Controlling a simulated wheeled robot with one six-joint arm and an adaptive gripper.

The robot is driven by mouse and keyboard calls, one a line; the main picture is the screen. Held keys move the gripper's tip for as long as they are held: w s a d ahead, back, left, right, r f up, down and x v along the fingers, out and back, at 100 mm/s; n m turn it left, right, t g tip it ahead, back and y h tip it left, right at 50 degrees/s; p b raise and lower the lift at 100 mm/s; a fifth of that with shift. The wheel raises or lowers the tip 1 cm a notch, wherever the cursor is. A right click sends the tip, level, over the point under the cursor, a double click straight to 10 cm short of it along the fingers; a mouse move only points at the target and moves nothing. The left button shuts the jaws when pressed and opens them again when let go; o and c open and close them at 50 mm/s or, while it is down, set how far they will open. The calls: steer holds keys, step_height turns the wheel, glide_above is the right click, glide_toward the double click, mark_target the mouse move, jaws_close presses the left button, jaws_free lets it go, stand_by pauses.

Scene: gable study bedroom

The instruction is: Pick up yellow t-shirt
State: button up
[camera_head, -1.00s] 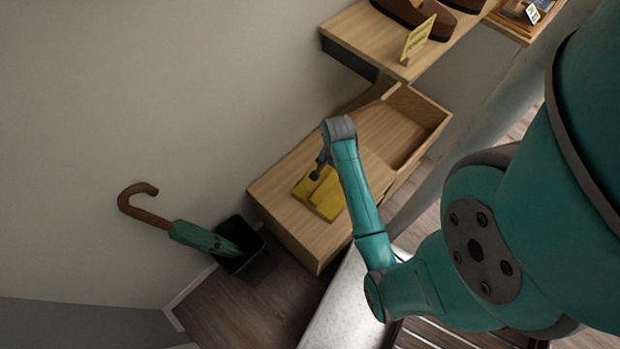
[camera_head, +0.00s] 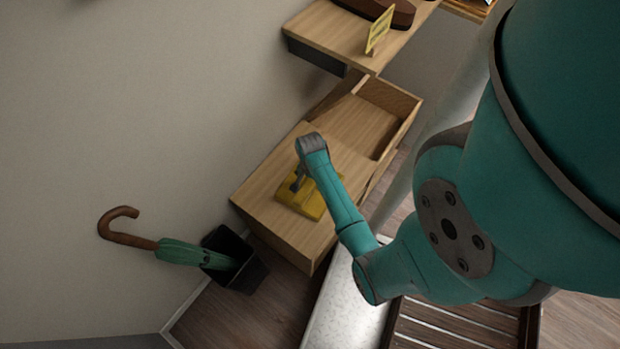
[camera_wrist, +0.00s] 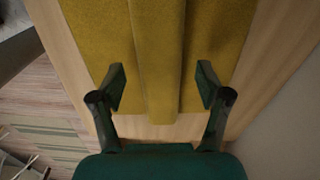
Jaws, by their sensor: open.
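The yellow t-shirt (camera_head: 311,204) lies folded flat on the light wooden surface of a low cabinet (camera_head: 262,196). In the wrist view the yellow t-shirt (camera_wrist: 158,60) fills the upper middle, with a raised folded strip running down its centre. My gripper (camera_wrist: 160,88) is open, with one finger on each side of that strip and nothing held. In the head view my gripper (camera_head: 297,183) is directly at the shirt, partly covered by my wrist. I cannot tell whether the fingertips touch the cloth.
An open wooden compartment (camera_head: 392,99) adjoins the cabinet. A higher shelf (camera_head: 325,28) carries a yellow sign (camera_head: 379,30) and brown shoes (camera_head: 388,12). A green umbrella (camera_head: 190,254) leans in a black bin (camera_head: 244,275) at the left, near the wall.

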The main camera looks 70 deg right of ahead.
steer(key=shift+f, duration=0.35)
steer(key=shift+c, duration=0.2)
steer(key=c, duration=1.3)
